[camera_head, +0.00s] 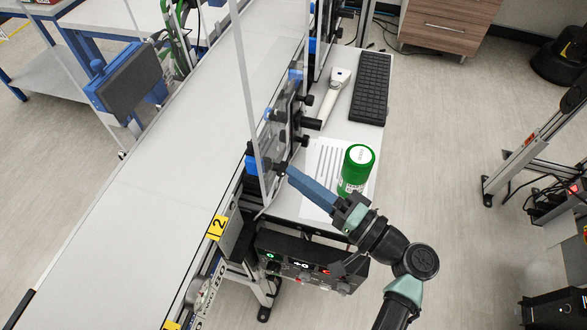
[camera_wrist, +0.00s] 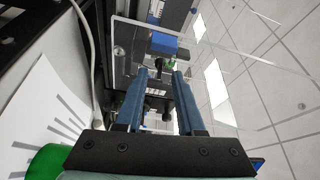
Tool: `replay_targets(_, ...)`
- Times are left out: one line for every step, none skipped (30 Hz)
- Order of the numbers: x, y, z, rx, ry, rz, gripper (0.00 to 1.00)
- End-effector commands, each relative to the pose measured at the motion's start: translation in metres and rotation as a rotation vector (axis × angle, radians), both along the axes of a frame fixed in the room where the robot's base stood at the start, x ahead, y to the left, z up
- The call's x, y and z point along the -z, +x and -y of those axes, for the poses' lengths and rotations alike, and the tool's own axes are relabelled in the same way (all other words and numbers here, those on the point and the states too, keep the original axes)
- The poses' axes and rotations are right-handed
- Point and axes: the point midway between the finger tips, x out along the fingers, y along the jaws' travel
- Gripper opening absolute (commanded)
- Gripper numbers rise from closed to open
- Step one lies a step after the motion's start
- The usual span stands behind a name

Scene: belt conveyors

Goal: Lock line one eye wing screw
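My gripper (camera_head: 291,174) reaches up and left over the near end of the clear guard panel beside the belt. Its two blue fingers are apart in the wrist view (camera_wrist: 160,75), with nothing held between them. A small black knob (camera_head: 281,168) shows just beyond the fingertips in the head view. In the wrist view a dark knob-like part (camera_wrist: 155,91) lies between the fingers, and a blue block (camera_wrist: 167,43) sits ahead of the tips. Whether the tips touch the knob, and which part is the eye wing screw, I cannot tell.
The clear panel (camera_head: 250,95) stands along the belt conveyor (camera_head: 165,165). Other black knobs (camera_head: 303,140) are farther along. A green canister (camera_head: 358,165), paper sheet (camera_head: 318,165), scanner (camera_head: 334,95) and keyboard (camera_head: 371,88) lie on the side table. A control box (camera_head: 300,262) is below.

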Motion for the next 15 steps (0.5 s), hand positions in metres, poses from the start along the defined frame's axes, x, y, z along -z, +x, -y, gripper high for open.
replay_targets(-0.0018, 0.0039, -0.0052, -0.003, 0.001, 0.000, 0.38)
replay_targets(-0.0017, 0.0058, -0.0073, -0.002, 0.001, 0.000, 0.38)
replay_targets(-0.0017, 0.0077, -0.0095, -0.002, 0.001, 0.000, 0.38)
replay_targets(-0.0018, 0.0089, -0.0107, -0.002, 0.000, -0.001, 0.38)
replay_targets(-0.0017, 0.0100, -0.0116, -0.001, 0.000, 0.000, 0.38)
replay_targets(-0.0016, 0.0109, -0.0126, 0.000, 0.000, 0.000, 0.38)
replay_targets(-0.0016, 0.0114, -0.0131, 0.000, 0.000, 0.000, 0.38)
replay_targets(-0.0015, 0.0116, -0.0135, 0.000, -0.001, 0.001, 0.38)
replay_targets(-0.0013, 0.0118, -0.0137, 0.000, -0.001, 0.001, 0.38)
replay_targets(-0.0012, 0.0119, -0.0137, 0.000, -0.001, 0.001, 0.38)
replay_targets(-0.0012, 0.0118, -0.0137, 0.000, -0.001, 0.001, 0.38)
replay_targets(-0.0012, 0.0117, -0.0137, 0.000, -0.001, 0.001, 0.38)
replay_targets(-0.0012, 0.0117, -0.0137, 0.000, -0.001, 0.001, 0.38)
replay_targets(-0.0012, 0.0117, -0.0137, 0.000, -0.001, 0.001, 0.38)
replay_targets(-0.0012, 0.0116, -0.0136, 0.000, -0.001, 0.001, 0.34)
